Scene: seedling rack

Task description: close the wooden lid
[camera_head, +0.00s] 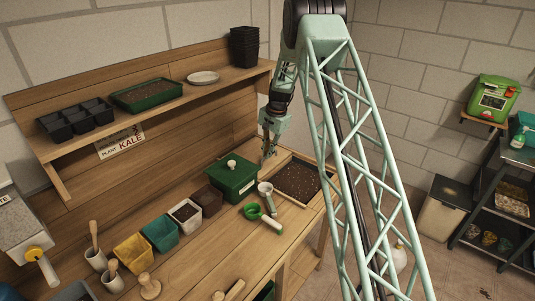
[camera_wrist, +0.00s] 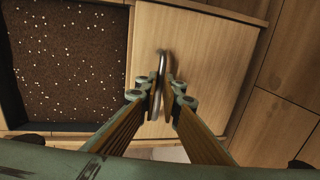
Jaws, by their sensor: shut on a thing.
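The wooden lid (camera_wrist: 205,50) is a pale flat board in the wrist view, beside a dark-rimmed bin of brown soil with white specks (camera_wrist: 70,60). The soil is uncovered to the left of the lid. A metal bar handle (camera_wrist: 159,60) stands near the lid's soil-side edge. My gripper (camera_wrist: 163,98) is shut on this handle, one finger on each side. In the head view, my gripper (camera_head: 268,155) is low at the back end of the soil bin (camera_head: 298,178), behind the green box. The lid is mostly hidden there.
A green lidded box (camera_head: 232,180) stands left of the bin. Near it are a grey cylinder (camera_head: 266,194), a green scoop (camera_head: 253,212) and several coloured pots (camera_head: 160,232). A shelf with trays (camera_head: 146,94) hangs above the bench.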

